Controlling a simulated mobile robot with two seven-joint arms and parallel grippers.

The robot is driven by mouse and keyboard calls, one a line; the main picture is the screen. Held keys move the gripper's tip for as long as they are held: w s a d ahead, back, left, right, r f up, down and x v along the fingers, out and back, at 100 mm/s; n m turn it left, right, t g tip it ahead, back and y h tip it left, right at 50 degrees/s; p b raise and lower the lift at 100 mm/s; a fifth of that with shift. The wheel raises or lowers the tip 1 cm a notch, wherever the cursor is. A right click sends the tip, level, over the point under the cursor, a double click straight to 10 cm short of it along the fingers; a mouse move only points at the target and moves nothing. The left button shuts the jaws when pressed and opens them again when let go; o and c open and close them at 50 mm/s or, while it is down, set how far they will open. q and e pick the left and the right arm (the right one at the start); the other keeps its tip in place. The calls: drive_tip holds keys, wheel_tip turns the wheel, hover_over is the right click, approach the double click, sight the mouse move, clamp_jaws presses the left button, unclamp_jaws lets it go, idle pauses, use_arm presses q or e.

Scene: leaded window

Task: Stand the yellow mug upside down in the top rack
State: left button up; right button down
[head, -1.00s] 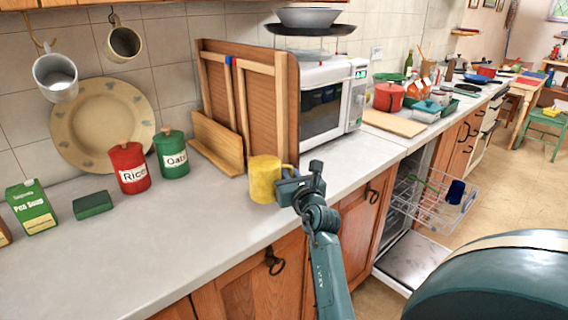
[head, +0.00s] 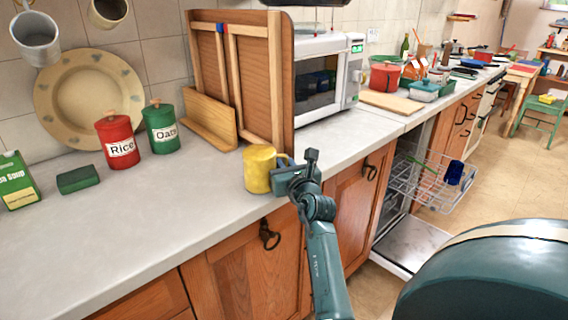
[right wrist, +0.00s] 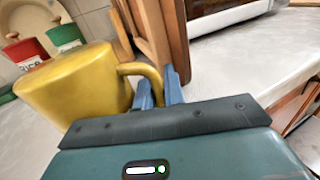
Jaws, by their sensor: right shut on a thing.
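The yellow mug (head: 258,170) is at the front part of the counter, close to its edge. I cannot tell whether its base touches the counter, or which end is its mouth. My right gripper (head: 285,176) is to the right of the mug and shut on its handle. In the right wrist view the mug (right wrist: 75,85) fills the left side, and the fingers (right wrist: 158,92) are at the handle. The top rack (head: 425,180) is a wire basket pulled out of the dishwasher at the right. It holds a dark blue mug (head: 454,172) and a green item. My left gripper is not in view.
Wooden boards (head: 240,80) stand behind the mug, beside the microwave (head: 325,75). Red (head: 118,142) and green (head: 161,128) canisters and a green sponge (head: 78,179) are to the left. The lowered dishwasher door (head: 412,245) lies below the rack. The counter's front left is clear.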

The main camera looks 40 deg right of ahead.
drive_tip(key=shift+f, duration=0.45)
drive_tip(key=c, duration=1.4)
unclamp_jaws()
drive_tip(key=shift+c, duration=0.2)
drive_tip(key=shift+o, duration=0.2)
drive_tip(key=shift+f, duration=0.15)
